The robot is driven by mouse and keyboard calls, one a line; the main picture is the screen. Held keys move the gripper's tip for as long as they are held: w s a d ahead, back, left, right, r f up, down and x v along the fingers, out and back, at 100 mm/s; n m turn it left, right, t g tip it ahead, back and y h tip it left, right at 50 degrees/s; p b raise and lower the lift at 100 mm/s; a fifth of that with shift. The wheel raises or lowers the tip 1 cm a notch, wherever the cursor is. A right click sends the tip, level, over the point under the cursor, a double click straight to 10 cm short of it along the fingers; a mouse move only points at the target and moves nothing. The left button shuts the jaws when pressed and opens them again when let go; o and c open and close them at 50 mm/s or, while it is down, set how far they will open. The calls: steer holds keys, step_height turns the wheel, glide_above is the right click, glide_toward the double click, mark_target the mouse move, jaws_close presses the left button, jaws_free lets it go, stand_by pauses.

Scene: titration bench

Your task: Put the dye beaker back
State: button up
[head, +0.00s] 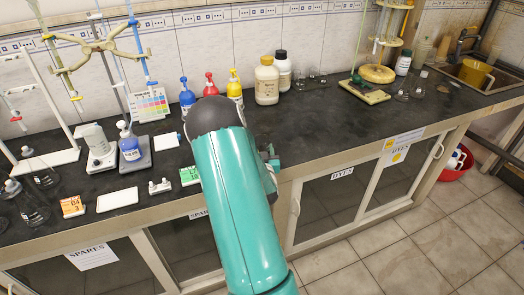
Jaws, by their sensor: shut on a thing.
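My teal arm reaches over the bench's front edge and covers most of my gripper (269,160). Only a small dark part of the gripper shows at the arm's right side, just above the counter's front edge. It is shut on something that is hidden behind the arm. I cannot make out a dye beaker for certain. Blue (187,95), red (210,86) and yellow (234,88) dye bottles stand at the back, behind my arm. Clear glassware stands at the back, right of the white jars.
The dark counter (335,120) is clear right of my arm. Two white jars (266,82) stand behind it. A blue-filled bottle (130,143), burette stand (100,45) and white tile (117,199) are at left. The sink (500,78) is far right. Cabinets marked DYES are below.

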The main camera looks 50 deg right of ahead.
steer(key=shift+f, duration=0.15)
steer(key=o, duration=1)
